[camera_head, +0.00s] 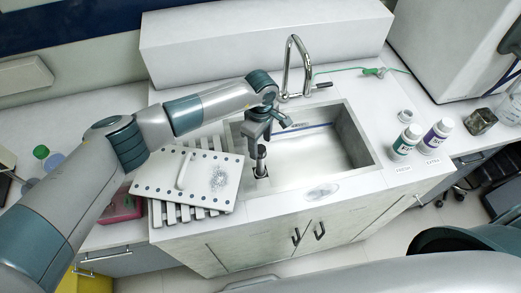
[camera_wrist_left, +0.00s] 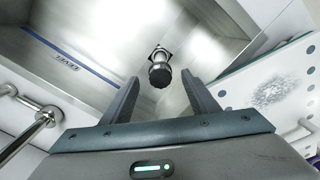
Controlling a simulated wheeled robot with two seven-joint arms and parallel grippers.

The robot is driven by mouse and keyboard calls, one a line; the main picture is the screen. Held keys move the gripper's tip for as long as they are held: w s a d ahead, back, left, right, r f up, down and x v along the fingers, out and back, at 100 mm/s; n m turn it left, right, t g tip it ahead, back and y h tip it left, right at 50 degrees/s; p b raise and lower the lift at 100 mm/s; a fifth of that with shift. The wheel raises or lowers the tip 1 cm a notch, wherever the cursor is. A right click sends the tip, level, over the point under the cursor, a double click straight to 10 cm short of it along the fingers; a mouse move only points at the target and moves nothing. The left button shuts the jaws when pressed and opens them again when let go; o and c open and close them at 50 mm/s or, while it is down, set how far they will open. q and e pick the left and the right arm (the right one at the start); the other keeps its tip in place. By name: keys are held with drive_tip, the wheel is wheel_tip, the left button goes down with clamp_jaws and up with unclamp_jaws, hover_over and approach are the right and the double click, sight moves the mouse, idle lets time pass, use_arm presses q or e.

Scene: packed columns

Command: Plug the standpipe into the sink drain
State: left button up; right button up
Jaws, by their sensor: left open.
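The standpipe (camera_head: 261,168) stands upright near the left end of the steel sink (camera_head: 358,135), with a dark cap on top. In the left wrist view the standpipe (camera_wrist_left: 160,72) shows its dark cap near the space between my fingertips and its metal body beyond. My left gripper (camera_head: 259,137) is above it, pointing down; it also shows in the left wrist view (camera_wrist_left: 160,77), open and empty. The drain is hidden, so I cannot tell whether the pipe's foot is in it. My right gripper is not in view.
A perforated white board (camera_head: 205,178) on a slatted rack lies left of the sink. The faucet (camera_head: 290,65) rises behind the basin. Two capped bottles (camera_head: 407,140) (camera_head: 437,136) stand on the right counter. The basin's middle and right are clear.

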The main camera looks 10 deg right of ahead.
use_arm(q)
drive_tip(key=shift+r, duration=2.25)
